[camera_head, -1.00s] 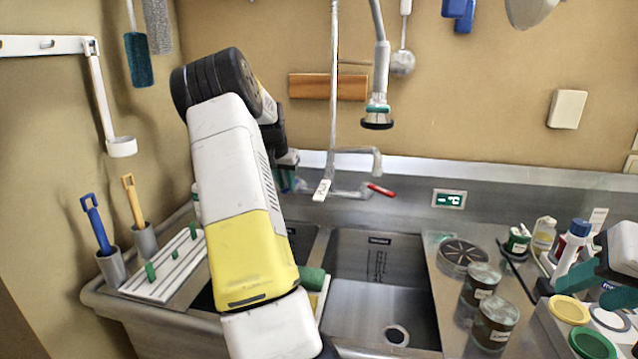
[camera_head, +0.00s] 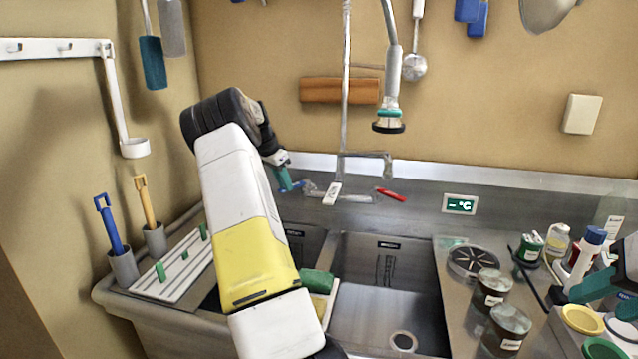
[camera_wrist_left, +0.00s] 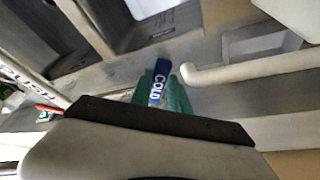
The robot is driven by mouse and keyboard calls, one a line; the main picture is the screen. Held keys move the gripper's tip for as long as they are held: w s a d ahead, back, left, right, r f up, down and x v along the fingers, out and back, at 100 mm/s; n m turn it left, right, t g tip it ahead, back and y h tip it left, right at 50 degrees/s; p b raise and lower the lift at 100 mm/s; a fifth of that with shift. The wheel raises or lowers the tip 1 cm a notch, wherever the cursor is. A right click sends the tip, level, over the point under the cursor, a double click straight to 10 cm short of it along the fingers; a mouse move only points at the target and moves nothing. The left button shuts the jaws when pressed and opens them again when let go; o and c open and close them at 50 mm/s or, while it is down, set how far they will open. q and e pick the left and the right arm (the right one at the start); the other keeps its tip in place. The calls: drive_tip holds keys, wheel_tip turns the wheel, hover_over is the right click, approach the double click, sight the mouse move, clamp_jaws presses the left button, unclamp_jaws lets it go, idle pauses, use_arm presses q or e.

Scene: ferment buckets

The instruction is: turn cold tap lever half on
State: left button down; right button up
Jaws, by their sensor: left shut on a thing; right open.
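The cold tap lever is blue with white COLD lettering (camera_wrist_left: 161,80) in the left wrist view. My left gripper (camera_wrist_left: 160,92), with green fingertips, is shut on it. In the head view my left gripper (camera_head: 287,180) is at the left side of the tap, and a bit of the blue lever (camera_head: 309,187) shows just right of the fingertips. The tap body (camera_head: 350,197) stands at the back of the sink, with a red lever (camera_head: 391,194) on its right side. My right gripper (camera_head: 590,287) is partly in view at the right edge, open, above the counter.
A grey spout (camera_wrist_left: 240,68) passes close to the left gripper. The sink basins (camera_head: 385,300) lie in front of the tap. A white tag (camera_head: 332,193) hangs by the tap. Jars (camera_head: 507,328) and bottles (camera_head: 556,243) stand on the right counter. A green-topped sponge (camera_head: 317,282) is by the sink divider.

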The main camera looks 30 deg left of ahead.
idle(0.3)
use_arm(q)
drive_tip(key=c, duration=1.2)
unclamp_jaws()
drive_tip(key=shift+c, duration=0.2)
drive_tip(key=v, duration=0.7)
drive_tip(key=shift+s+r, duration=0.2)
drive_tip(key=shift+r, duration=0.15)
